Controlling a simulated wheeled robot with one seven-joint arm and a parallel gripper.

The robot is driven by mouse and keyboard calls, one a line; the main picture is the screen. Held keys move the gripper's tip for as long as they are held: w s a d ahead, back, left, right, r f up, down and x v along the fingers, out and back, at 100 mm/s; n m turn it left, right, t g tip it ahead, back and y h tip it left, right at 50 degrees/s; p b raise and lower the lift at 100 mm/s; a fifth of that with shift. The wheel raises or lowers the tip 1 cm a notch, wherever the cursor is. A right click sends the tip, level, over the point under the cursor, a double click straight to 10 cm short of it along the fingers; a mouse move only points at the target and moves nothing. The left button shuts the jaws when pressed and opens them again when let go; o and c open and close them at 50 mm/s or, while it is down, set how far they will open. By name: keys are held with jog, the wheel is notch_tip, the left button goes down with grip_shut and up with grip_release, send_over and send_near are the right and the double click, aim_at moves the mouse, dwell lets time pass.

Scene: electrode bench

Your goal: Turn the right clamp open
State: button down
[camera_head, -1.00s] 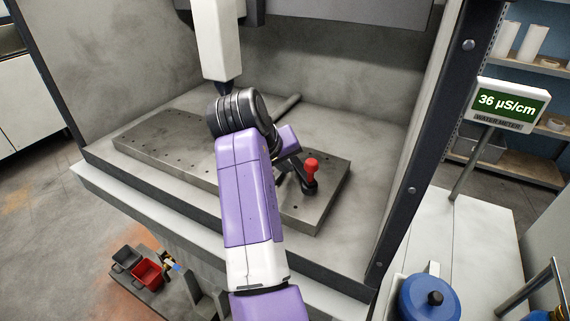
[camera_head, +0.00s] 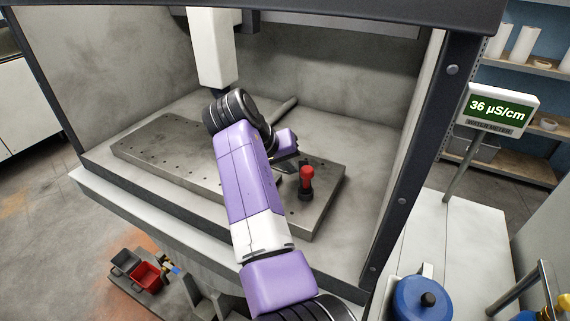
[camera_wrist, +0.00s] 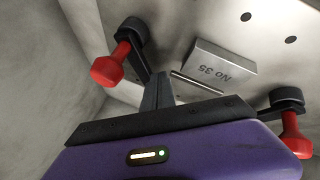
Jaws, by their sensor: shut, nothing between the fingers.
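The right clamp (camera_head: 306,184) stands on the metal plate (camera_head: 325,205), with a red-tipped handle on a black base. I take it to be the clamp at the upper left of the wrist view, with its red knob (camera_wrist: 108,70) tilted toward the camera. A second red-handled clamp (camera_wrist: 293,130) shows at the right of that view; my arm seems to hide it in the head view. A metal block marked "No 35" (camera_wrist: 218,70) lies between them. My gripper (camera_wrist: 158,78) is shut and empty, its tips beside the first clamp and apart from its knob.
The bench enclosure has a right wall (camera_head: 385,130) close to the clamp and a white column (camera_head: 212,45) hanging above the plate. A water meter (camera_head: 498,108) and a blue-lidded vessel (camera_head: 415,300) stand outside, to the right. The plate's left part is bare.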

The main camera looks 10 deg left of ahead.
aim_at(301, 163)
jog(key=shift+w+d+r+p, duration=0.1)
jog(key=shift+w+d+p, duration=0.35)
jog(key=shift+d+p, duration=0.15)
jog(key=shift+w+d+p, duration=0.25)
jog(key=shift+d+p, duration=0.25)
jog(key=shift+d, duration=0.2)
